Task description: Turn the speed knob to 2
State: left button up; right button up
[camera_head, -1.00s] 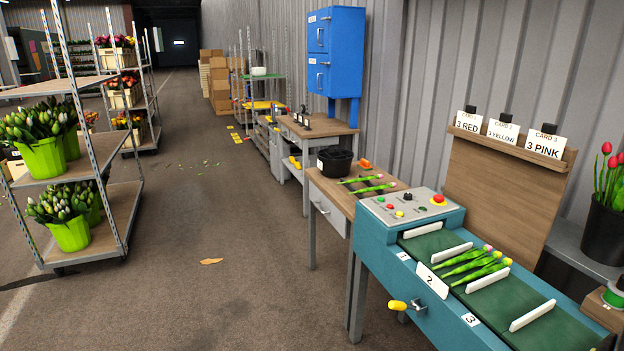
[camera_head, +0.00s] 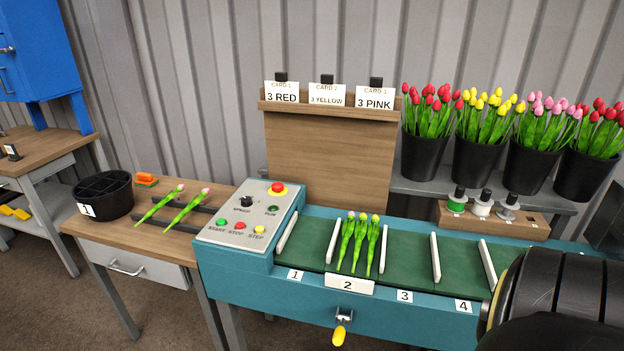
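The speed knob (camera_head: 246,201) is a small black knob on the grey control panel (camera_head: 225,225) at the left end of the teal conveyor machine. A "SPEED" label sits below it; its pointer setting is too small to read. Around it on the panel are a red mushroom button (camera_head: 277,188), and green, red and yellow buttons along the front marked start, stop and step. Neither of my grippers is in view. A dark rounded part of my own arm fills the lower right corner, over the right end of the machine.
Three tulips (camera_head: 358,243) lie on the green belt (camera_head: 410,257) in slot 2. A yellow-handled crank (camera_head: 339,333) sticks out from the front. The wooden table (camera_head: 140,235) at left holds a black pot (camera_head: 103,195) and two tulips. Flower buckets (camera_head: 480,140) stand behind.

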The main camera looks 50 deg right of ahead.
aim_at(246, 201)
jog(key=z, duration=1.1)
jog(key=i, duration=0.9)
jog(key=z, duration=0.8)
